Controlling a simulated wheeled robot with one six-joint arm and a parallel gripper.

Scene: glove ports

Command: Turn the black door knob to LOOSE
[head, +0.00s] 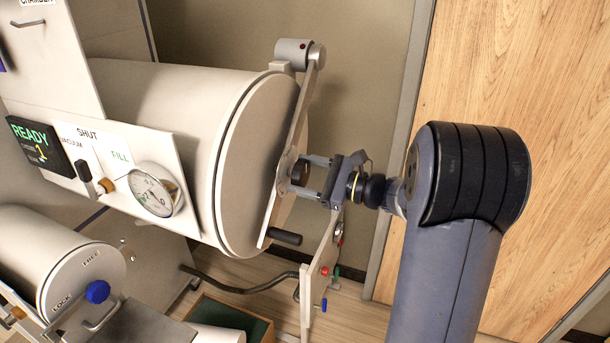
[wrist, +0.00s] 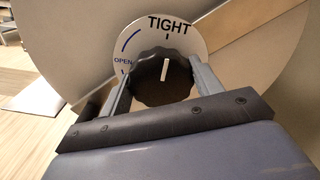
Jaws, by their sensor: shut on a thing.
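The black door knob (wrist: 152,88) has a scalloped rim and a white pointer line, which stands nearly upright toward the word TIGHT on the pale dial plate (wrist: 203,45). A blue arc runs on the left of the plate to the word OPEN; I see no word LOOSE. My gripper (wrist: 162,75) is shut on the knob, one finger on each side. In the head view my gripper (head: 306,176) reaches from the right to the knob (head: 299,173), at the middle of the slanted bar on the large round door (head: 254,170). The fingers partly hide the knob there.
A black handle (head: 285,237) sticks out at the bar's lower end. A pressure gauge (head: 153,190) and a READY display (head: 38,145) are at left. Below stand a smaller door with a blue knob (head: 97,291) and a panel with coloured buttons (head: 322,270).

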